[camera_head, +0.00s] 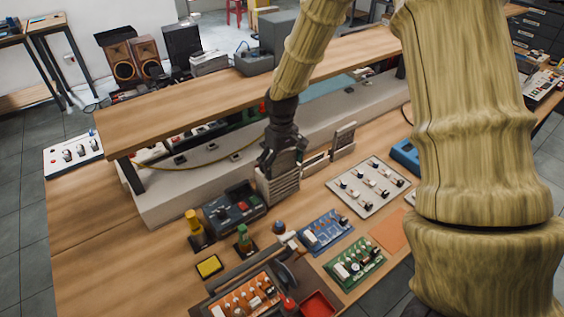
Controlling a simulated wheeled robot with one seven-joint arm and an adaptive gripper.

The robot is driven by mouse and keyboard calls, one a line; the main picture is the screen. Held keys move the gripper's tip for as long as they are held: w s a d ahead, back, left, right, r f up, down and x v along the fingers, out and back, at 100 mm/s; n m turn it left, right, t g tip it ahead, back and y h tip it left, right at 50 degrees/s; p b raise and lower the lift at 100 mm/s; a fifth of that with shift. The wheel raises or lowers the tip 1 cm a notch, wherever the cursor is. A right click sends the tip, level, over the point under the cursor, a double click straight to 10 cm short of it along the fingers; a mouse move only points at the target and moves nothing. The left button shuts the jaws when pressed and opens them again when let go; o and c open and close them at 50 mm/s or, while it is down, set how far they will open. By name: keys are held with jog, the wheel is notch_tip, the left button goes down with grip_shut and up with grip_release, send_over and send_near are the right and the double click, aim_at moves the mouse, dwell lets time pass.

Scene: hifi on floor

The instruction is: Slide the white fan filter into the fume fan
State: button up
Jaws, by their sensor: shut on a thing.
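My gripper (279,170) points down over the middle of the bench and is shut on a pale, slatted, box-like piece (277,190), which looks like the white fan filter. Its top is hidden by the fingers. The piece is upright, close to the bench top; I cannot tell whether it touches it. A small grey upright slatted unit (343,138) stands to the right and farther back, near the shelf base. It may be the fume fan, but it is too small to be sure. A low pale strip (315,160) lies between the two.
A dark control box (234,208) sits just left of my gripper. A white panel with knobs (368,187), a blue circuit board (325,231) and a green board (354,264) lie to the right and front. The raised wooden shelf (190,105) runs behind.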

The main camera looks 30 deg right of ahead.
jog(key=shift+f+b, duration=0.4)
jog(key=shift+f, duration=0.65)
jog(key=shift+f, duration=0.15)
jog(key=shift+s, duration=0.1)
